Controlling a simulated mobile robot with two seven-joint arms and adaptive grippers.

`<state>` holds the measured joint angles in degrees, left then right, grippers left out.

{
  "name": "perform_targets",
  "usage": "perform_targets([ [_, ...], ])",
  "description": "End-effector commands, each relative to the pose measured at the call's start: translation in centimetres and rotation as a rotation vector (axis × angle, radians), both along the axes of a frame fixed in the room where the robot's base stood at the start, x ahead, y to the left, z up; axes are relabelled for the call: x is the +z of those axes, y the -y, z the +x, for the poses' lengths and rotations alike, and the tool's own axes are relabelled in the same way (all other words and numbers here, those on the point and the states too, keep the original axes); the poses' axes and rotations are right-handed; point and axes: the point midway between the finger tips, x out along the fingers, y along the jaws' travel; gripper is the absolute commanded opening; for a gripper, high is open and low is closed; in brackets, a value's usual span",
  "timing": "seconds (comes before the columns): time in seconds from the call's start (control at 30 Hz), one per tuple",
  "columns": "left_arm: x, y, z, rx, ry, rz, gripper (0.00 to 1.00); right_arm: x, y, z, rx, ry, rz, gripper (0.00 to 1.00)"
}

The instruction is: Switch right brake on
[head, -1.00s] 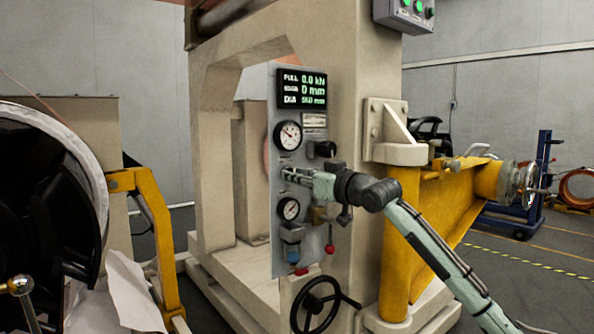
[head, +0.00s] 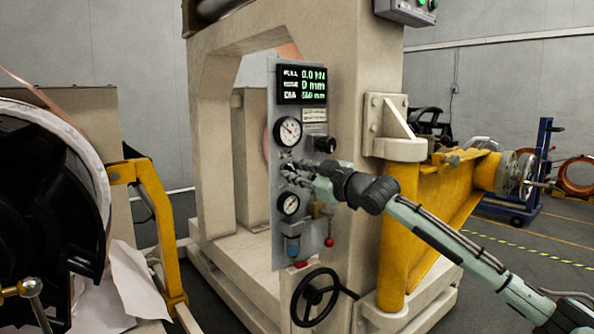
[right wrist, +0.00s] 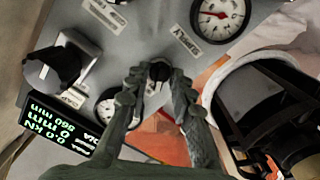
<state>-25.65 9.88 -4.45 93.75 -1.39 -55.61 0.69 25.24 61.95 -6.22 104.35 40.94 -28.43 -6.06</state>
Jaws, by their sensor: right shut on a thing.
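The grey control panel (head: 285,235) stands on the front of the beige machine frame. A small round black knob with a pale mark (right wrist: 160,71) sits on it between two gauges. My right gripper (right wrist: 158,78) has one finger on each side of this knob and is shut on it. I cannot read a label that names the knob as the right brake. My left gripper is not in view.
A larger black knob (head: 325,145) is right of the upper gauge (head: 288,131). The lower gauge (head: 289,204) is just below my gripper. A red-tipped lever (head: 329,241) and a black handwheel (head: 315,297) are lower. A yellow arm (head: 425,215) stands right, close to my forearm.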

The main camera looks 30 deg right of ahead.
Motion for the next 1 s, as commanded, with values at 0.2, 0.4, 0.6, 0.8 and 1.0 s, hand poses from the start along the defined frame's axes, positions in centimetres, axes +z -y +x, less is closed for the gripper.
perform_targets([
  [0.2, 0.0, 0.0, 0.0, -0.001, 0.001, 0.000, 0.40, 0.0, 0.0, 0.0, 0.000, 0.000, -0.003, 0.00],
  [0.4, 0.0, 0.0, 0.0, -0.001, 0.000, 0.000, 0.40, 0.0, 0.0, 0.0, 0.000, 0.000, -0.002, 0.28],
  [0.6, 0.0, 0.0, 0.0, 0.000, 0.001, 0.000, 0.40, 0.0, 0.0, 0.0, 0.000, 0.000, -0.001, 0.28],
  [0.8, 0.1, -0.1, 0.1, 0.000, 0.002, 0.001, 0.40, -0.2, 0.2, -0.8, -0.002, -0.002, -0.001, 0.28],
  [1.0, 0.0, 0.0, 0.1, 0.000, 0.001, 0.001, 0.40, -0.2, 0.2, -3.3, 0.001, -0.005, -0.006, 0.28],
])
